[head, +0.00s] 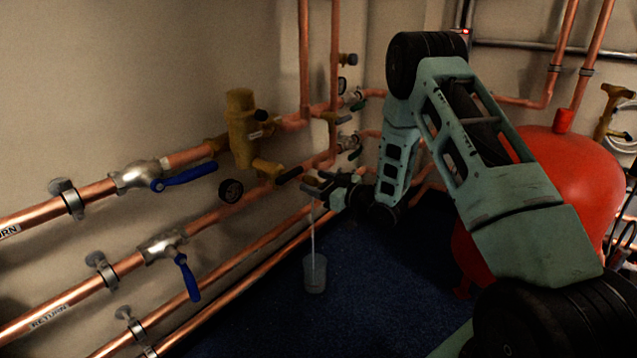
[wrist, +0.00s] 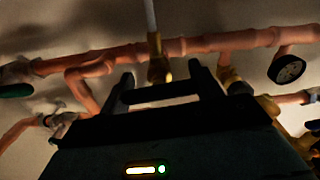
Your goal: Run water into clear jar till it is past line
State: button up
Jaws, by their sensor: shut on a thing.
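The clear jar (head: 314,274) stands upright on the blue floor below the pipes in the head view. A thin pale stream of water (head: 313,240) falls into it from beside my gripper. A faint reddish mark shows low on the jar; the water level cannot be made out. My gripper (head: 316,188) is at the pipes above the jar, shut on the tap handle, which is mostly hidden. In the wrist view, a dark bar (wrist: 160,93) lies between my fingers, below a brass tap (wrist: 158,66) on the copper pipe.
Copper pipes (head: 211,219) run along the left wall, with blue-lever valves (head: 188,277), a brass valve body (head: 241,128) and a gauge (head: 231,190). A red tank (head: 569,169) stands at right behind my arm. Blue floor around the jar is clear.

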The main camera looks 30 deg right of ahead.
jog(key=shift+f+n, duration=0.1)
jog(key=shift+n, duration=0.7)
jog(key=o, duration=1)
jog(key=shift+s, duration=0.15)
jog(key=p+v, duration=0.7)
jog(key=v, duration=1)
